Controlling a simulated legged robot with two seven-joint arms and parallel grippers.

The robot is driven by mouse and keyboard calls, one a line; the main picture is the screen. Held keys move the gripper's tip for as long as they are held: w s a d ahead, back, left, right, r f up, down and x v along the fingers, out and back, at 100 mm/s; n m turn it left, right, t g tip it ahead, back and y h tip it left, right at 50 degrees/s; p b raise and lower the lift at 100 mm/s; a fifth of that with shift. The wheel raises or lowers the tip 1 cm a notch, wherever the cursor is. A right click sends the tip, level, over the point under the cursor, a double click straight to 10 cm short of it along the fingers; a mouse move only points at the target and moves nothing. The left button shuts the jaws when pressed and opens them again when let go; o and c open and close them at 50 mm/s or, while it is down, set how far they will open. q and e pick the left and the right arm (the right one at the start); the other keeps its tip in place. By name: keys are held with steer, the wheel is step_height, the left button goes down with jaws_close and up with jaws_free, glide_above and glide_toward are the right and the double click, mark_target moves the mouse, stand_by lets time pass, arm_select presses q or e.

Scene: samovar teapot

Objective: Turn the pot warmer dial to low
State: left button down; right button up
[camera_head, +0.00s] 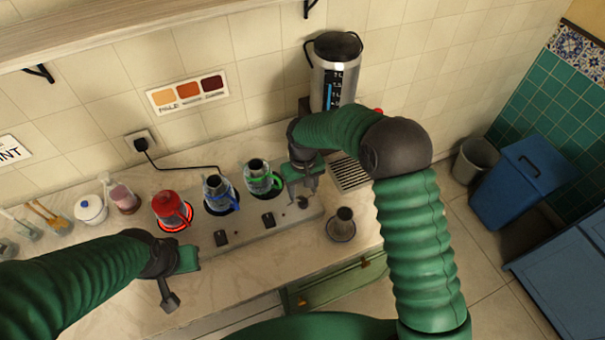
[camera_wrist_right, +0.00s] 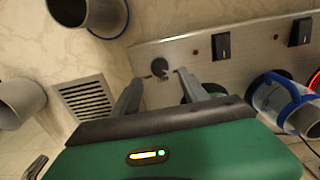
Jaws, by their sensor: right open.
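The dark round dial (camera_head: 302,202) is at the right end of the warmer's front panel. It also shows in the right wrist view (camera_wrist_right: 160,68), with small marks beside it too blurred to read. My right gripper (camera_head: 301,190) is open and empty above the panel. In the wrist view its two fingertips (camera_wrist_right: 155,80) are spread to either side of the dial, and I cannot tell whether they touch it. The warmer (camera_head: 245,236) is a long grey unit. My left gripper (camera_head: 175,283) hangs over the counter at the front left, its jaws unclear.
Red (camera_head: 171,210), blue (camera_head: 219,193) and green (camera_head: 260,178) pots stand on the warmer. Two dark switches (camera_head: 221,238) are left of the dial. A steel samovar (camera_head: 334,75) stands behind, and a metal cup (camera_head: 343,224) stands right of the panel. A drain grate (camera_head: 350,173) lies nearby.

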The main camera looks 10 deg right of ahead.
mark_target(303, 201)
step_height(303, 201, up, 12)
steer(key=b, duration=0.1)
steer(key=shift+f, duration=0.1)
steer(key=s+d+f+m+t, duration=0.1)
steer(key=s+d, duration=0.3)
steer(key=s, duration=0.6)
steer(key=s+d+f+m+t, duration=0.1)
steer(key=s+d+f, duration=0.2)
steer(key=s, duration=0.7)
steer(key=shift+d+t, duration=0.3)
steer(key=shift+d, duration=0.45)
steer(key=shift+s, duration=0.15)
